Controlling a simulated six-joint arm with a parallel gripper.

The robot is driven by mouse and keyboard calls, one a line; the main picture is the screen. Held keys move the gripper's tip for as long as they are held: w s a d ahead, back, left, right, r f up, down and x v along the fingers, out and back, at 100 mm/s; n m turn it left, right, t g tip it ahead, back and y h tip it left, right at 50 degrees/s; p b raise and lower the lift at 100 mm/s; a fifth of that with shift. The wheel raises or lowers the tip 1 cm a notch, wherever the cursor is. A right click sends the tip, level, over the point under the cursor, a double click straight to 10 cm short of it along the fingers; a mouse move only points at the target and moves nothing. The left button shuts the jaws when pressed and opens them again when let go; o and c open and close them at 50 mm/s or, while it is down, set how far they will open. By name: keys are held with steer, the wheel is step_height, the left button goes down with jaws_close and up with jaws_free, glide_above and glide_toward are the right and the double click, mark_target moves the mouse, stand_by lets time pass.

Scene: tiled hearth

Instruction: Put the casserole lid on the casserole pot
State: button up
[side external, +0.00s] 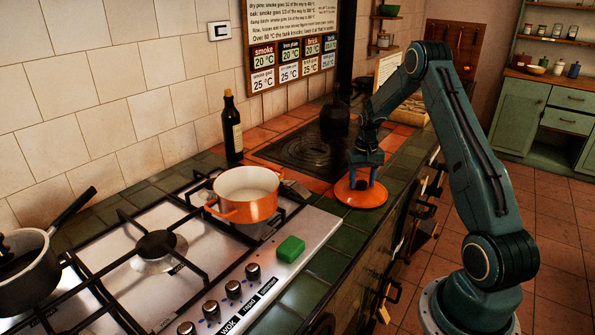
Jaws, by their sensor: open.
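The orange casserole pot (245,205) stands uncovered on the right end of the gas hob, its pale inside showing. The orange casserole lid (361,194) lies flat on the tiled counter to the right of the pot, near the counter's front edge. My gripper (361,182) points down over the middle of the lid, with its fingers open around or just above where the knob would be. The knob is hidden by the gripper, and I cannot tell whether the fingers touch it.
A green block (290,249) sits on the hob's front edge before the pot. A dark bottle (232,128) stands behind the pot by the wall. A saucepan (28,270) with a long handle is at the left. A dark hotplate (305,150) lies behind the lid.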

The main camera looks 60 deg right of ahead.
steer(key=shift+r, duration=0.1)
steer(key=c, duration=0.9)
steer(key=shift+r, duration=0.15)
steer(key=shift+r, duration=3.35)
steer(key=shift+r, duration=0.1)
